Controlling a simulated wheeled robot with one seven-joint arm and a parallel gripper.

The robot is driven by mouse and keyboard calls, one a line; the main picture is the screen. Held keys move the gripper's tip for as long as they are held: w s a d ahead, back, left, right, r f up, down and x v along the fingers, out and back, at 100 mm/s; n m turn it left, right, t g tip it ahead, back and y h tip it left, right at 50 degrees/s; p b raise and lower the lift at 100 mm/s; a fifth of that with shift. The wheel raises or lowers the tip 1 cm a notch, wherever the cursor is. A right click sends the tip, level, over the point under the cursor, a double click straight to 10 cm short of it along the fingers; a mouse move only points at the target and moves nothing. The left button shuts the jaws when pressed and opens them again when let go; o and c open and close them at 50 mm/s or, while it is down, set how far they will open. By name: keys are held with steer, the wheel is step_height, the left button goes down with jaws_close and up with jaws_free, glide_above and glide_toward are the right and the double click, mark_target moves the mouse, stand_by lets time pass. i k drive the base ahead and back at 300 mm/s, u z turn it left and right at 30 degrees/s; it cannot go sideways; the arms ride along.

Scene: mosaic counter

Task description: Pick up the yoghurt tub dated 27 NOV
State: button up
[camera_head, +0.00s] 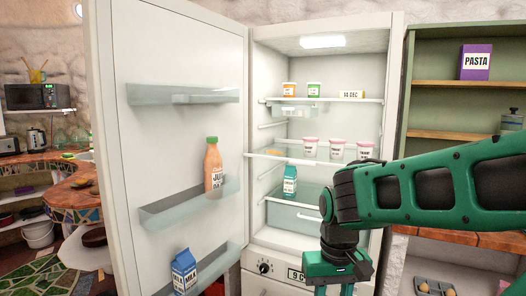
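Three white tubs with pink lids stand in a row on the fridge's middle shelf: a left tub (310,148), a middle tub (337,149) and a right tub (364,151). Their labels are too small to read, so I cannot tell which is dated 27 NOV. On the top shelf are an orange-lidded tub (289,89) and a green-lidded tub (314,89), with unreadable labels. My gripper (334,288) hangs low in front of the fridge, below and apart from the tubs. Its fingertips are cut off by the bottom edge.
The fridge door (170,55) stands open at left, holding a juice bottle (213,165) and a milk carton (184,272). A teal carton (290,181) stands below the tubs. A 14 DEC label (352,94) is on the top shelf. Green shelving (450,85) stands at right.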

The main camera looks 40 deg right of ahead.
mark_target(310, 144)
steer(key=u, duration=0.3)
steer(key=k, duration=1.4)
steer(key=z, duration=0.65)
steer(key=i, duration=0.9)
